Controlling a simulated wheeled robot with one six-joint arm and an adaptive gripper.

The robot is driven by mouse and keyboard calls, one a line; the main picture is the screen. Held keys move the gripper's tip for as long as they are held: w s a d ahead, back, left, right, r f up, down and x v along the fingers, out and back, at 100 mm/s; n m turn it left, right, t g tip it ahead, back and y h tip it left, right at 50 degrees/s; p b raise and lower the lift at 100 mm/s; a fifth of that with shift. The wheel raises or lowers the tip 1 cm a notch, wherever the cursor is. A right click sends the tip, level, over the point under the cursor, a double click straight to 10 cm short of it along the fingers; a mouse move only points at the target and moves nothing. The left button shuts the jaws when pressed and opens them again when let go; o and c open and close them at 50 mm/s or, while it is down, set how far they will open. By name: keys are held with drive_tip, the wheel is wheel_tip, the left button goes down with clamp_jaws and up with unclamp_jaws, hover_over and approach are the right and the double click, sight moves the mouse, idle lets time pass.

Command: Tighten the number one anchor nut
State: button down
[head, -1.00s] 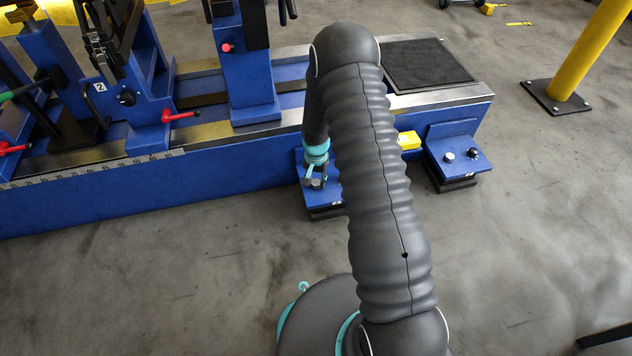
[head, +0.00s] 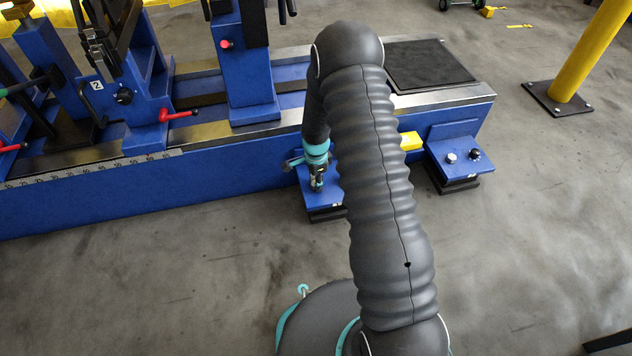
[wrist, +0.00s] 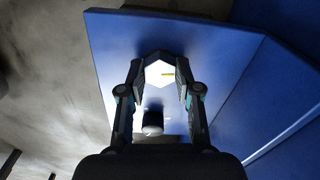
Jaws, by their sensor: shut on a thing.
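The anchor nut (wrist: 160,74) is a bright hexagon with a small yellow mark in the wrist view. It sits on a blue foot plate (wrist: 112,50) of the machine base. My gripper (wrist: 160,80) points down at the plate, with one finger on each side of the nut, shut on it. In the head view my gripper (head: 317,183) is over the left foot plate (head: 322,203), and the nut there is hidden by the gripper and arm. A second, darker round-topped fastener (wrist: 153,122) stands on the same plate, between my fingers and nearer the wrist.
The blue machine bed (head: 230,165) runs along behind the foot plates. A second foot plate (head: 458,160) with two fasteners stands to the right. A yellow post (head: 590,55) stands at the right. Floor in front is clear.

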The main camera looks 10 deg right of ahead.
drive_tip(key=shift+m, duration=1)
drive_tip(key=c, duration=0.8)
unclamp_jaws()
drive_tip(key=shift+r, duration=0.1)
wheel_tip(320, 180, up, 12)
